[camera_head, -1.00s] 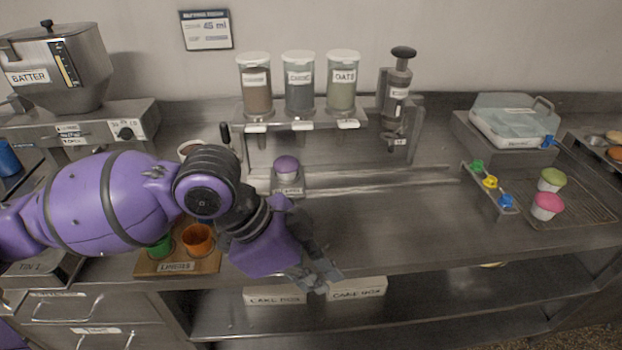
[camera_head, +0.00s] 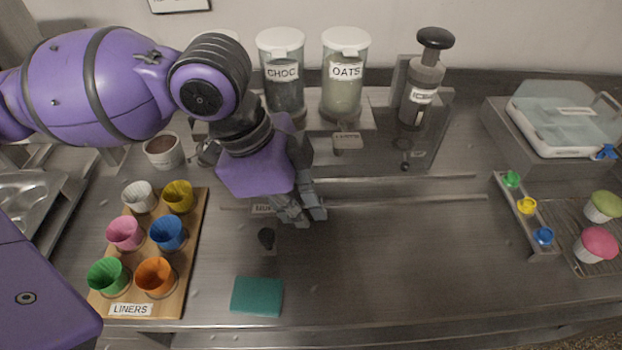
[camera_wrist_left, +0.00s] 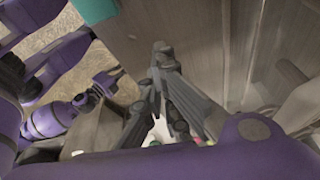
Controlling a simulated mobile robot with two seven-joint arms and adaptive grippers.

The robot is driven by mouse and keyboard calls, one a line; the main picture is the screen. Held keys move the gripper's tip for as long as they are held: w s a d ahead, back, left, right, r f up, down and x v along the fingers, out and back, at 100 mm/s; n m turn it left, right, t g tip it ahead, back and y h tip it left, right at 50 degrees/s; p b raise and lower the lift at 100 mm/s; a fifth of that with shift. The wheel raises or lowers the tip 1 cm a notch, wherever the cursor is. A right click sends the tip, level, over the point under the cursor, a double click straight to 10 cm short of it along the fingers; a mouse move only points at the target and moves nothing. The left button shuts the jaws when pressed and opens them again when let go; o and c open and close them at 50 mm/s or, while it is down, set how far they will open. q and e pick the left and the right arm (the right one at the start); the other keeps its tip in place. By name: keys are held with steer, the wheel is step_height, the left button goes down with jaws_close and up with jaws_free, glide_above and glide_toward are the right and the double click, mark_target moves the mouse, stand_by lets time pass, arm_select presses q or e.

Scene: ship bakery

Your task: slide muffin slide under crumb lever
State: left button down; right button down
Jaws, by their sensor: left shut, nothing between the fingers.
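My left gripper (camera_head: 305,218) is shut and empty, low over the middle of the counter. Its closed fingers also show in the left wrist view (camera_wrist_left: 163,50). The muffin slide shows only as a label plate (camera_head: 264,209) partly covered by my gripper. A dark knob (camera_head: 266,238) stands just in front of it, left of my fingertips and apart from them. The muffin is hidden behind my arm. The leftmost dispenser and any crumb lever under it are hidden too. The oats lever plate (camera_head: 347,141) is visible. A purple arm of mine (camera_wrist_left: 75,112) shows at the wrist view's left; its jaw state is unclear.
A wooden liner board (camera_head: 190,260) with coloured cups stands at left. A teal pad (camera_head: 257,296) lies at the front. Choc (camera_head: 283,85) and oats (camera_head: 345,85) canisters and a plunger dispenser (camera_head: 422,85) stand behind. The counter right of my gripper is clear.

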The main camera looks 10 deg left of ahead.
arm_select(q)
steer(key=x, duration=0.7)
steer(key=a, duration=0.4)
steer(key=shift+f, duration=0.1)
